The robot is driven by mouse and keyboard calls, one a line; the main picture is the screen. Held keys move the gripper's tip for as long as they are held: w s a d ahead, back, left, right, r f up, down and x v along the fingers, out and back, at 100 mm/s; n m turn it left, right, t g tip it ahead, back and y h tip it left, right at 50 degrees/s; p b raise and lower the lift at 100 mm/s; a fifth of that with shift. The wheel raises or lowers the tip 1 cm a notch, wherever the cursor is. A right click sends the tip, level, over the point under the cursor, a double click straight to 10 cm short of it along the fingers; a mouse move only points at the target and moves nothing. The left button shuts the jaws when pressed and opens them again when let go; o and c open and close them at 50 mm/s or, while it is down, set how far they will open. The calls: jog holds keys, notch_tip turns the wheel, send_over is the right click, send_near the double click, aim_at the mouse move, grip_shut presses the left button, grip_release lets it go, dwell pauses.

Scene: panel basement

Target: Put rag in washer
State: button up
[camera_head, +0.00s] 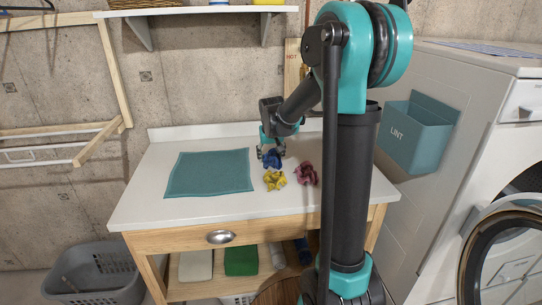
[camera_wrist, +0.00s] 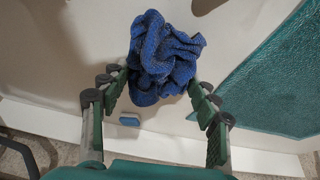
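A crumpled blue rag (camera_head: 272,159) lies at the back of the white table, and it also shows in the wrist view (camera_wrist: 162,58). My gripper (camera_head: 270,149) is low over it. In the wrist view my gripper's fingers (camera_wrist: 160,84) are spread wide, one on each side of the rag's near part; firm contact cannot be told. A crumpled yellow rag (camera_head: 275,180) and a crumpled dark-pink rag (camera_head: 306,174) lie close by. The white washer (camera_head: 506,140) stands at the right, its round door (camera_head: 475,262) swung open; its opening is partly cut off.
A flat teal cloth (camera_head: 209,172) lies on the table (camera_head: 140,205), left of the rags. A teal lint bin (camera_head: 417,130) hangs on a machine's side between table and washer. A grey basket (camera_head: 95,275) stands on the floor at left. A shelf (camera_head: 195,11) is above.

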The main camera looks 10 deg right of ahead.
jog(key=o, duration=0.5)
jog(key=shift+c, duration=0.2)
